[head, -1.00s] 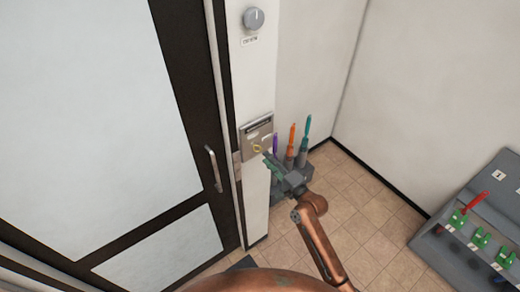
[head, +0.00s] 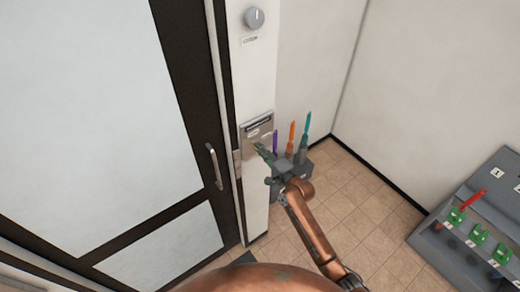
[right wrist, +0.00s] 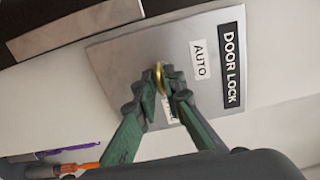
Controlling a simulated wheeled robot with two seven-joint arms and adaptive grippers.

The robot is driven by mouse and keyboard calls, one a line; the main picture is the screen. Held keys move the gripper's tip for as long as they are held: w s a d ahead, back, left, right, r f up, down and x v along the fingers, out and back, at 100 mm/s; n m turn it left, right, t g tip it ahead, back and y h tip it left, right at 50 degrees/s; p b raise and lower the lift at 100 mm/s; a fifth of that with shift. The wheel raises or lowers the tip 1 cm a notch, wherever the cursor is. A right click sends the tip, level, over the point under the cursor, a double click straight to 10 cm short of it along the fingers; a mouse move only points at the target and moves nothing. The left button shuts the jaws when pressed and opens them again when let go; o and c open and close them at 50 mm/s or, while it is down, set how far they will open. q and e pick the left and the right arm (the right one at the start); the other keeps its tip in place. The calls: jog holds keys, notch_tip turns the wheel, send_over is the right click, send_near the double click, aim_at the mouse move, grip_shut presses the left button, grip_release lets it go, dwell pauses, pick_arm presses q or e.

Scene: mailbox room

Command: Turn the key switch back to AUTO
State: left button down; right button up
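The key switch is a silver DOOR LOCK plate (head: 258,125) on the white pillar beside the door. In the right wrist view the plate (right wrist: 115,65) carries an AUTO label (right wrist: 200,60) and a second label (right wrist: 169,108), partly hidden between my fingers. The gold key (right wrist: 159,76) sits in the plate and appears nearly edge-on. My right gripper (right wrist: 160,84) has one fingertip on each side of the key and looks closed on it. In the head view the right gripper (head: 262,149) is at the lower part of the plate and hides the key. My left gripper is not in view.
A door with a handle (head: 214,167) stands left of the pillar. A round dial (head: 254,18) is above the plate. A holder with purple, orange (head: 291,135) and teal (head: 307,125) upright tools stands close behind my right gripper. A grey console (head: 455,245) is at the right.

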grip_shut()
jog(key=n, duration=0.3)
jog(key=shift+f+n+b, duration=0.1)
jog(key=shift+n+b, duration=0.3)
jog(key=n+b, duration=0.1)
jog(key=n, duration=0.9)
jog(key=shift+b, duration=0.3)
jog(key=shift+n+b, duration=0.35)
jog(key=shift+n, duration=1.75)
